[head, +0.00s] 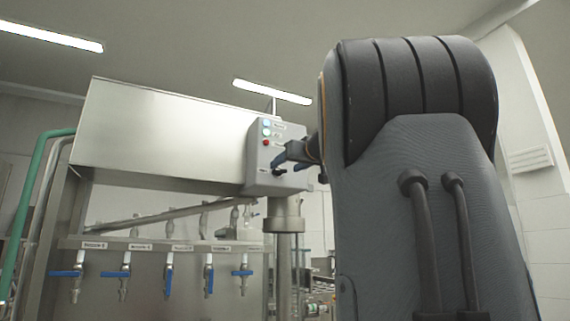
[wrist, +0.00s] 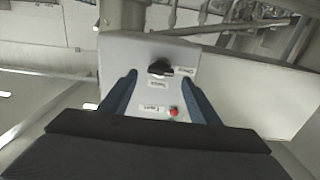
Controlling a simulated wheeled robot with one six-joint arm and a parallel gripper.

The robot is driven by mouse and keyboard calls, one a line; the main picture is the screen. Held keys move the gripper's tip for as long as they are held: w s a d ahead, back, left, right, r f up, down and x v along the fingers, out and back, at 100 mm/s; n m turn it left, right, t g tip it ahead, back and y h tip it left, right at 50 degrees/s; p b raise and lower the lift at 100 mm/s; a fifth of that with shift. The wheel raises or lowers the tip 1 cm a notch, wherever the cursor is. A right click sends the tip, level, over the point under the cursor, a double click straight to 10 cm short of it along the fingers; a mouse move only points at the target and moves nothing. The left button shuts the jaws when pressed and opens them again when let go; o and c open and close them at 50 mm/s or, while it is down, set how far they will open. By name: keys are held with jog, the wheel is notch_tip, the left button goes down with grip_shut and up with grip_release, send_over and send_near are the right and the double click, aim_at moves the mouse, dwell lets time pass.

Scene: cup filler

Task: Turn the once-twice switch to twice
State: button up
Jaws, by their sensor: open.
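The once-twice switch (wrist: 160,68) is a black rotary knob on a grey control box (head: 258,150). In the wrist view it sits between and a little beyond the tips of my open gripper (wrist: 165,76), with labels beside it. In the head view the switch (head: 279,171) shows low on the box face, and my gripper (head: 281,163) is right in front of it. The blue fingers stand apart on both sides of the knob. I cannot tell if they touch it. The label text is too blurred to read for the knob's setting.
A red button (wrist: 173,112) lies between the fingers, nearer my palm. Green and blue-white lit buttons (head: 266,127) sit higher on the box. A steel housing (head: 165,130) extends left, above several nozzles with blue valve handles (head: 168,275). A steel post (head: 283,255) stands below the box.

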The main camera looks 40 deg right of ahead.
aim_at(280, 171)
jog(key=shift+p+x, duration=0.45)
jog(key=shift+x, duration=0.9)
jog(key=shift+a, duration=0.1)
jog(key=c, duration=1.1)
jog(key=shift+o, duration=0.2)
jog(key=shift+m, duration=0.3)
jog(key=shift+d+f+m, duration=0.1)
jog(key=shift+d+m, duration=0.05)
jog(key=shift+m, duration=4.15)
jog(key=shift+d+f+m, duration=0.1)
jog(key=shift+f+m, duration=0.05)
jog(key=shift+m, duration=4.15)
